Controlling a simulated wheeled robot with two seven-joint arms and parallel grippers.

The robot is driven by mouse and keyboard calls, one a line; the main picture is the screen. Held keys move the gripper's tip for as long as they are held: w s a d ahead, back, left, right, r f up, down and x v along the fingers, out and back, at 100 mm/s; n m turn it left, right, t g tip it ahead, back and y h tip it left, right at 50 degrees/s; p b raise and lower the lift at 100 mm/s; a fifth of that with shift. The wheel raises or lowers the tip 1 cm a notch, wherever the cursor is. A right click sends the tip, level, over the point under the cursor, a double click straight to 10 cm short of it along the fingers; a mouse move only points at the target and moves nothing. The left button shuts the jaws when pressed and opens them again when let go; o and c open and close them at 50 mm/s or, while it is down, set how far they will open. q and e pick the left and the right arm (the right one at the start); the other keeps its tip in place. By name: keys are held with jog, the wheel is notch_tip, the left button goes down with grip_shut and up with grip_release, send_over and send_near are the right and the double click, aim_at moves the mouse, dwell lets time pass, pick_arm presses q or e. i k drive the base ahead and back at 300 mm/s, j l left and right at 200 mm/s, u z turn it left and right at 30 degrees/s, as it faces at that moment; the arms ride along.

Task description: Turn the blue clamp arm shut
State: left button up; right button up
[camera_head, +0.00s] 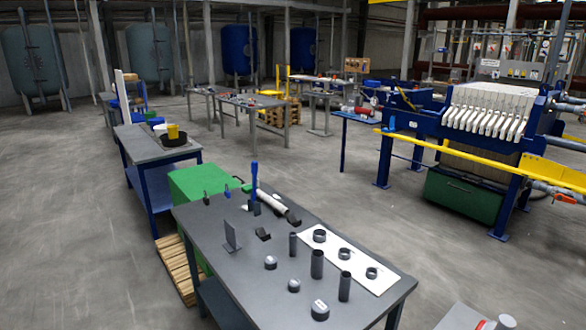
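The blue clamp arm (254,174) stands upright near the far edge of the grey worktable (215,262). Dark blocks sit at its foot. A pale pipe-like piece (271,200) lies aslant right beside it, with a dark end toward the table's middle. How the arm and this piece are joined is too small to tell. Neither of my grippers shows in the head view.
Dark upright tubes (317,264), grey caps (320,310) and a white sheet with rings (374,286) occupy the table's right half. A thin upright plate (231,236) stands left of them. A green box (197,184) is behind.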

aim_at(255, 182)
jog(key=i+j+z, duration=0.15)
jog(key=z, duration=0.3)
jog(key=i+j+z, duration=0.1)
jog(key=j+z, duration=0.3)
jog(key=i+j+z, duration=0.1)
jog(key=j+z, duration=0.75)
jog(key=i+l, duration=0.05)
jog(key=l, duration=0.05)
